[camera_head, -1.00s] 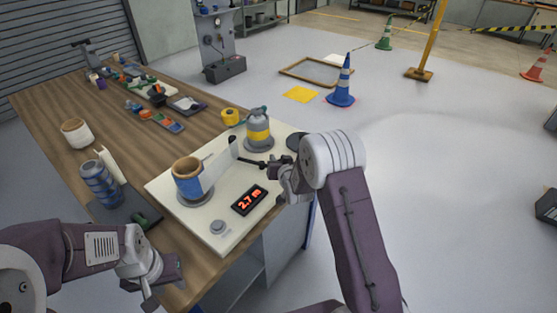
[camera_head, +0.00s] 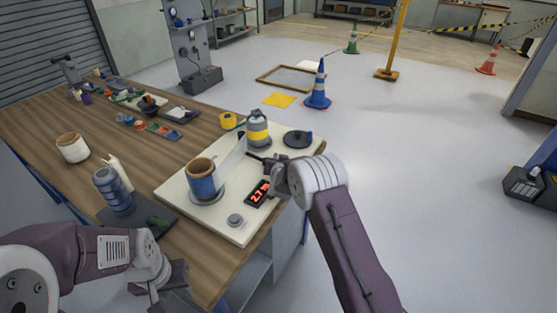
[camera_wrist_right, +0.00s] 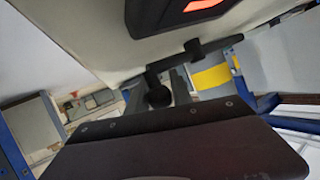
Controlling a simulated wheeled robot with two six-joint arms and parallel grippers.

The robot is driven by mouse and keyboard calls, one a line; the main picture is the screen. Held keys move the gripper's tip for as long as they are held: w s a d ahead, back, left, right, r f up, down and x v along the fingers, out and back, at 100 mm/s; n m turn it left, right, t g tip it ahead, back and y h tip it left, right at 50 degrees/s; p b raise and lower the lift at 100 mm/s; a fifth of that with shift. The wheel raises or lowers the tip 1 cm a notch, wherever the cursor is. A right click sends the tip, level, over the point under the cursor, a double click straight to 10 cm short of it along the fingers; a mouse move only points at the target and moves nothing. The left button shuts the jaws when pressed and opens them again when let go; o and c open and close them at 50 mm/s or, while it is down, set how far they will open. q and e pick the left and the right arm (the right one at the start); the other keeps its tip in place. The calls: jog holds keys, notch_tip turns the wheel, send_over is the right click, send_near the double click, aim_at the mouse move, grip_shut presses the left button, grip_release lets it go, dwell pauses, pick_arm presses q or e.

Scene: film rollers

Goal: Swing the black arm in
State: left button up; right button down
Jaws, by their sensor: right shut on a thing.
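The black arm (camera_head: 258,157) is a thin dark lever on the pale board (camera_head: 176,205), between the blue roll and the grey-and-yellow roller. My right gripper (camera_head: 275,172) is shut on the black arm and partly hides it and the red-lit display (camera_head: 259,192). In the right wrist view, the black arm (camera_wrist_right: 218,44) shows with a round black knob (camera_wrist_right: 159,96) close by the jaws. A translucent film strip (camera_head: 229,163) runs from the blue roll (camera_head: 202,180) toward the roller (camera_head: 257,131). My left gripper (camera_head: 165,286) is low at left, away from the board; its jaws are unclear.
A black disc (camera_head: 298,139) sits at the board's far right corner, and a grey knob (camera_head: 236,220) near its front. A yellow roll (camera_head: 228,121), blue ribbed roll (camera_head: 112,191) and white pot (camera_head: 72,148) stand on the wooden table (camera_head: 60,190).

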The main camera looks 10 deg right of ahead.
jog(key=shift+s+a, duration=0.1)
jog(key=shift+a, duration=0.1)
jog(key=shift+d, duration=0.2)
jog(key=c, duration=1.1)
grip_release()
jog(key=shift+a, duration=0.1)
jog(key=shift+c, duration=0.2)
jog(key=v, duration=0.9)
